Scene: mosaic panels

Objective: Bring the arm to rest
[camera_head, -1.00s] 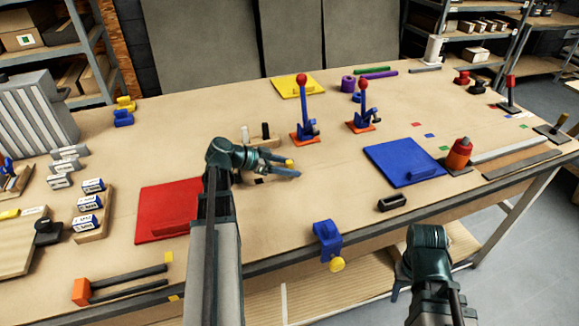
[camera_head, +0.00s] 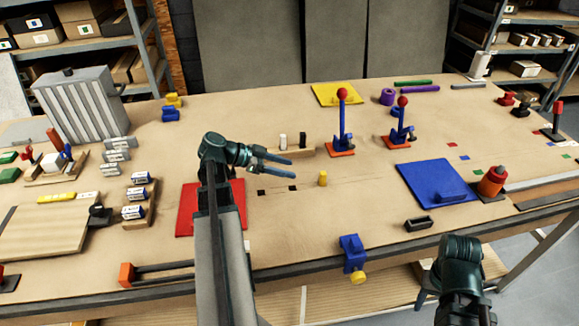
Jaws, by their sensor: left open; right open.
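My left gripper (camera_head: 278,162) is open and empty above the table, its two dark-blue fingers parted and pointing right. A small yellow cylinder (camera_head: 323,179) stands upright on the table, a short way right of the fingertips and apart from them. My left arm passes over the red panel (camera_head: 187,208) and hides part of it. My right gripper (camera_head: 424,293) is low at the front, beyond the table's near edge. It is mostly hidden by its own arm, and nothing shows in it.
A wooden holder with a white and a black peg (camera_head: 302,140) is just behind my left gripper. Two red-topped blue levers (camera_head: 342,120) stand to its right. A blue panel (camera_head: 437,180) lies right, and a blue clamp (camera_head: 351,250) sits on the front edge.

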